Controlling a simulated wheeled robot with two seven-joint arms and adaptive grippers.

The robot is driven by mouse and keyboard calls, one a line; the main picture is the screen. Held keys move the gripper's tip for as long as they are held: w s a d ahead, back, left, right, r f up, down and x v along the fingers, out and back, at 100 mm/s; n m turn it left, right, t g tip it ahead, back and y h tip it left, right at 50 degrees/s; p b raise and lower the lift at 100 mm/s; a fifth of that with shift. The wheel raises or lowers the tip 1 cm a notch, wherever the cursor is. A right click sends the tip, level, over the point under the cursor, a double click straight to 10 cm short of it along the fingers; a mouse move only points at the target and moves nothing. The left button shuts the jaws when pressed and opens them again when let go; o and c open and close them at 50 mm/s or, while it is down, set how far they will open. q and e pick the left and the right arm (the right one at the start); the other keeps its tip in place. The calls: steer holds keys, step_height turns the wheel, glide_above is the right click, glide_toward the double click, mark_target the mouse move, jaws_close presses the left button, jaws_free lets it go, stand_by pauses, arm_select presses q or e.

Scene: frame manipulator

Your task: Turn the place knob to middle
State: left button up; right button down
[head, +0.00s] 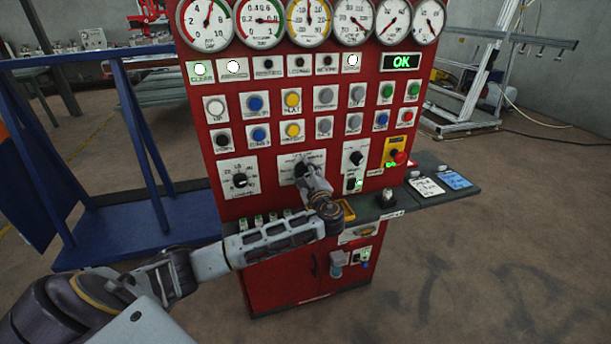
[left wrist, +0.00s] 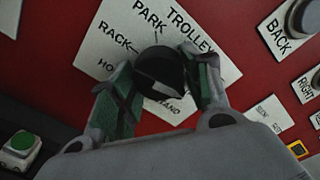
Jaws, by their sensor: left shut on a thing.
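The place knob (left wrist: 158,64) is a round black knob on a white label plate (left wrist: 205,28) on the red panel. The left wrist view shows RACK, PARK and TROLLEY around its upper side, with other words partly covered. My left gripper (left wrist: 154,80) has one green-padded finger on each side of the knob and is shut on it. The exact direction of the knob's pointer is hard to tell. In the head view my left gripper (head: 310,180) reaches up to the middle plate (head: 286,162) and mostly hides the knob. My right gripper is out of view.
Another black knob (head: 240,180) is left of the plate, and a selector knob (head: 356,158) is to its right. A red emergency button (head: 400,157) is farther right. Rows of buttons and gauges are above. A grey shelf (head: 462,184) juts out below, and a blue frame (head: 125,90) stands at left.

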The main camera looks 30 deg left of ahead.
arm_select(q)
steer(key=shift+f+n, duration=0.2)
steer(key=shift+n, duration=0.2)
steer(key=n+b, duration=0.3)
steer(key=n, duration=0.1)
steer(key=shift+r+n, duration=0.1)
steer(key=shift+n, duration=0.2)
steer(key=shift+n+b, duration=0.4)
steer(key=shift+n, duration=0.3)
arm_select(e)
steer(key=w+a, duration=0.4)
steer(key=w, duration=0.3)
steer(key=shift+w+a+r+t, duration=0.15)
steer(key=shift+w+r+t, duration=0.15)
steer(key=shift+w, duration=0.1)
arm_select(q)
steer(key=o, duration=1)
steer(key=shift+r, duration=0.1)
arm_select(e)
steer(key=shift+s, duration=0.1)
arm_select(q)
steer(key=shift+d, duration=0.1)
steer(key=shift+v, duration=5.95)
